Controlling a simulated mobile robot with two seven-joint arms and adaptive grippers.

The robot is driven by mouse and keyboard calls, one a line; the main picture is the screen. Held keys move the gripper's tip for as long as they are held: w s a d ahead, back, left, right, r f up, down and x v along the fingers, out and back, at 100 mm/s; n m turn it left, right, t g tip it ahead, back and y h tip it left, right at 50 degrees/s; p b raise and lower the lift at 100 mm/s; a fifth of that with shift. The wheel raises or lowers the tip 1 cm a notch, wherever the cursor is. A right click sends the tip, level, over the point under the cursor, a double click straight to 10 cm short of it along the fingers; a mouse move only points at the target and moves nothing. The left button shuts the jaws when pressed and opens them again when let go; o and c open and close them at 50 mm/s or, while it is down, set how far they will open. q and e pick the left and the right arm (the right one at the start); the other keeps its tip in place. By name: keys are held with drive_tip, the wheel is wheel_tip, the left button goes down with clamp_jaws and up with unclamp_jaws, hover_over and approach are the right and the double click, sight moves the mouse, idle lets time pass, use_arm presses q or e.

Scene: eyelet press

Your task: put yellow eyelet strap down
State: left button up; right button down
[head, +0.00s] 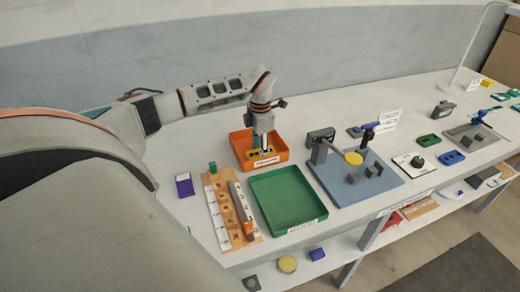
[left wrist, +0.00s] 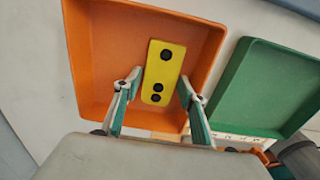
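The yellow eyelet strap (left wrist: 164,72) has three dark round spots. It lies inside the orange tray (left wrist: 92,60), tilted a little in the left wrist view; whether it rests flat on the floor is hard to tell. In the head view the strap (head: 254,154) shows at the tray's middle, partly hidden by my gripper. My left gripper (left wrist: 160,84) points down into the orange tray (head: 240,141), its fingers on either side of the strap. A small gap shows beside the left finger, and the fingers look open. My right gripper is in neither view.
A green tray (head: 285,199) stands right of the orange one. A wooden board with slots (head: 222,205) and a purple block (head: 184,185) are nearer the left. A press on a blue plate (head: 378,185) stands to the right, with several fixtures beyond.

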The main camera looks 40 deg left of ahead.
use_arm(q)
wheel_tip(320, 180, up, 12)
drive_tip(key=shift+r, duration=0.15)
idle(0.5)
drive_tip(key=shift+s+d, duration=0.1)
drive_tip(key=shift+d, duration=0.05)
idle(0.4)
